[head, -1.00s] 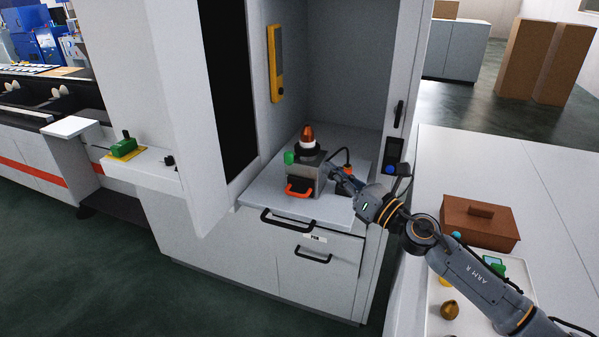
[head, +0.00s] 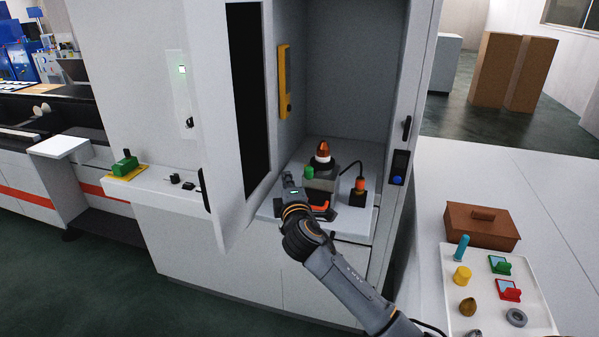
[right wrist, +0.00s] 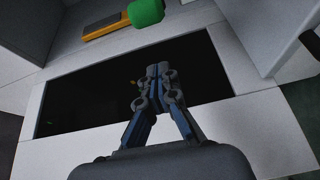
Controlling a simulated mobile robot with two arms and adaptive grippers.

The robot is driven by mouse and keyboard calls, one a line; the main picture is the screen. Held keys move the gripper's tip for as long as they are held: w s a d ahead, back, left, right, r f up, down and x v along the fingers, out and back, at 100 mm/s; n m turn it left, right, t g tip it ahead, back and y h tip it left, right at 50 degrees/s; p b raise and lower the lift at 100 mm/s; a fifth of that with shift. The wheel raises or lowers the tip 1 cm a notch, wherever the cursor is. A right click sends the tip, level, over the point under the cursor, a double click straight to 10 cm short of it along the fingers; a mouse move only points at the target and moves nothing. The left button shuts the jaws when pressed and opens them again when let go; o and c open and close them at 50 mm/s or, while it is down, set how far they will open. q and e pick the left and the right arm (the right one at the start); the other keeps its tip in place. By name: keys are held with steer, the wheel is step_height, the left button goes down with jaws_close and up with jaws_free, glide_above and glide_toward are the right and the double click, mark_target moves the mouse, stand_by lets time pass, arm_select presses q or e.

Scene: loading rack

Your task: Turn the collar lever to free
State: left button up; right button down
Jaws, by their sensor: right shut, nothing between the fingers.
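A grey fixture (head: 322,181) stands on the shelf inside the open cabinet. It carries a brown-orange cone with a white band in a dark collar (head: 322,160). A green knob (head: 308,172), probably the end of the collar lever, shows at its left; the lever's arm is not clear. A green knob also shows at the top of the right wrist view (right wrist: 146,11). My right gripper (head: 287,177) is beside the fixture, left of the green knob and apart from it. Its fingers (right wrist: 158,72) are shut and empty. My left gripper is out of view.
The open cabinet door (head: 208,120) stands close at the left of my right gripper. An orange handle (head: 322,208) is partly hidden by my arm. An orange-topped black box (head: 358,192) with a cable stands right of the fixture. A white tray (head: 540,305) holds several parts.

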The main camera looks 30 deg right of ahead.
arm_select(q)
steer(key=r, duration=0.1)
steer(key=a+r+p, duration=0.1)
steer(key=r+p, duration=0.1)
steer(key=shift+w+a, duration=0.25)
arm_select(e)
steer(key=d, duration=0.4)
steer(key=shift+w+d, duration=0.1)
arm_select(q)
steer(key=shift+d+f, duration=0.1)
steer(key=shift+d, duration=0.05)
arm_select(e)
steer(key=shift+w, duration=0.1)
